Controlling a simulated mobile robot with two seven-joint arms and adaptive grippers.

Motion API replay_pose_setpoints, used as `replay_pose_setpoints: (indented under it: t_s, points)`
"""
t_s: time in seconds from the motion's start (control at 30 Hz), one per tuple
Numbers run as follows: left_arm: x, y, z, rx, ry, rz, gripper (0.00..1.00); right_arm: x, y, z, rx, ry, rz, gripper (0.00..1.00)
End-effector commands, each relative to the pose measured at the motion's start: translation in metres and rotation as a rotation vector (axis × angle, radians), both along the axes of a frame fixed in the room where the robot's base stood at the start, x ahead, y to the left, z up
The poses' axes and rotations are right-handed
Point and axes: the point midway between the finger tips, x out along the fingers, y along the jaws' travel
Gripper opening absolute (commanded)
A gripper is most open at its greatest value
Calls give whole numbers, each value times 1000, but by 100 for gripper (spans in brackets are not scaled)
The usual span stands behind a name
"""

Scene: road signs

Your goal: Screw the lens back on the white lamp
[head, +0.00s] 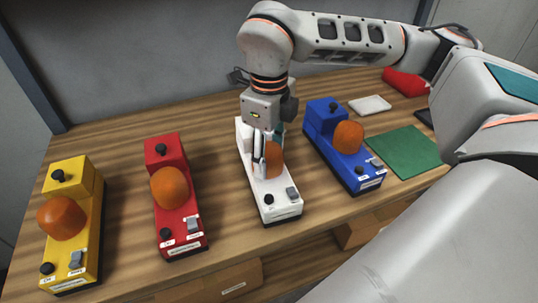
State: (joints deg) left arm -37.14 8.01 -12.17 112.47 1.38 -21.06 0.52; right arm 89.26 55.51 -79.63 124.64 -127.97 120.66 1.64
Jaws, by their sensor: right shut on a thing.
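The white lamp (279,203) stands upright on the wooden table between the red lamp and the blue lamp. An orange lens (274,158) sits over the middle of the white lamp, partly hidden by my right gripper. My right gripper (267,165) points straight down and is shut on this lens. I cannot tell whether the lens touches the lamp's seat or is tilted, because the fingers cover part of it. My left gripper is not in view.
A yellow lamp (87,235), a red lamp (189,216) and a blue lamp (326,117) each carry an orange lens. At the right lie a green mat (404,151), a white pad (370,105) and a red item (404,82). A wall stands behind the table.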

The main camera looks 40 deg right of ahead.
Motion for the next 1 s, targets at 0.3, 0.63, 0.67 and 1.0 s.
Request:
replay_pose_setpoints:
  t_s: [0.3,0.63,0.67,1.0]
  points:
    - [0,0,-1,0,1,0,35,1,0,2,1,-4,-39,28]
    - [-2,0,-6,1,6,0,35,0,1,2,1,-3,-271,56]
    - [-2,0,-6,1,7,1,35,0,1,2,2,-4,-269,64]
    - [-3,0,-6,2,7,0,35,0,1,1,0,-1,-266,65]
